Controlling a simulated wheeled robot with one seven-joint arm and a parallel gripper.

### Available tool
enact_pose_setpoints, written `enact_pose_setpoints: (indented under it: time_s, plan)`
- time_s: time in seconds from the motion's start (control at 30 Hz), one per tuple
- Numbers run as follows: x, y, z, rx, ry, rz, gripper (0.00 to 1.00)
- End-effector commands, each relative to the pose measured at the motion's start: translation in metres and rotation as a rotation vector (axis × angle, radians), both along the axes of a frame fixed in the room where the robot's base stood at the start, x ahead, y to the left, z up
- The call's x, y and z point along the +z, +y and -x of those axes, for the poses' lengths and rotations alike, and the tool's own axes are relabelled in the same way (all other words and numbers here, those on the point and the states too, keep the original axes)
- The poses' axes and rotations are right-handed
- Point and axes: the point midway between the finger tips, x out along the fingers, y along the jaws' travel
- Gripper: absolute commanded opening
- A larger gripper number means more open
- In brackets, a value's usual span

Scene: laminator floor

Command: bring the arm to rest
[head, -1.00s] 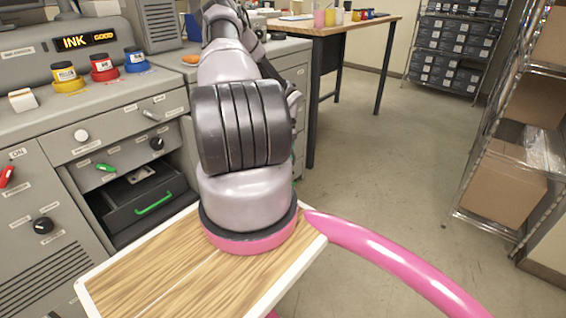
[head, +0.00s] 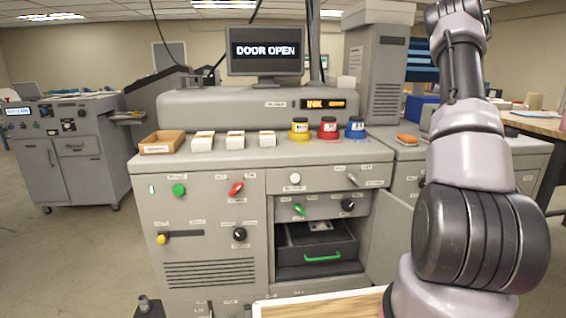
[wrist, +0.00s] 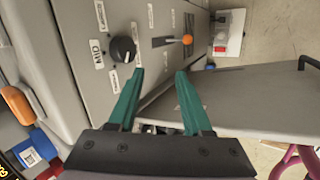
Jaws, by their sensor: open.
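My arm (head: 465,150) rises along the right side of the head view, and its end runs out of the top of the picture. My gripper (wrist: 160,72) shows in the wrist view only, with its two teal fingers apart and nothing between them. A grey machine panel with a black knob (wrist: 122,49) and an orange-tipped lever (wrist: 186,39) lies beyond the fingers. I cannot tell whether the fingers touch anything.
The grey machine (head: 215,200) fills the middle, its screen (head: 265,50) reading "DOOR OPEN". A dark drawer (head: 318,250) sits in its open bay. Ink pots, white stacks and a cardboard tray (head: 162,142) stand on top.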

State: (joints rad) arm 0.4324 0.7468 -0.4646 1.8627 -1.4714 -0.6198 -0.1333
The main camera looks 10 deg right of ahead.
Motion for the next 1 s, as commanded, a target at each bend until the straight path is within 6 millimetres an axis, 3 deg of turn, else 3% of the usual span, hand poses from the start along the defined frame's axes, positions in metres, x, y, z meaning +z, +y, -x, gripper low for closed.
enact_pose_setpoints:
  time_s: [0.03,0.13,0.23,0.37,0.5,0.7,1.0]
  plan:
    - [0.037,0.009,-0.015,-0.074,-0.072,0.006,0.5]
    - [0.098,0.026,-0.032,-0.242,-0.197,-0.008,0.5]
    - [0.154,0.049,-0.037,-0.405,-0.307,-0.051,0.5]
    - [0.217,0.086,-0.027,-0.608,-0.418,-0.149,0.5]
    - [0.266,0.135,0.001,-0.812,-0.491,-0.294,0.5]
    - [0.31,0.22,0.059,-1.06,-0.5,-0.553,0.5]
    - [0.326,0.364,0.174,-1.32,-0.294,-0.96,0.5]
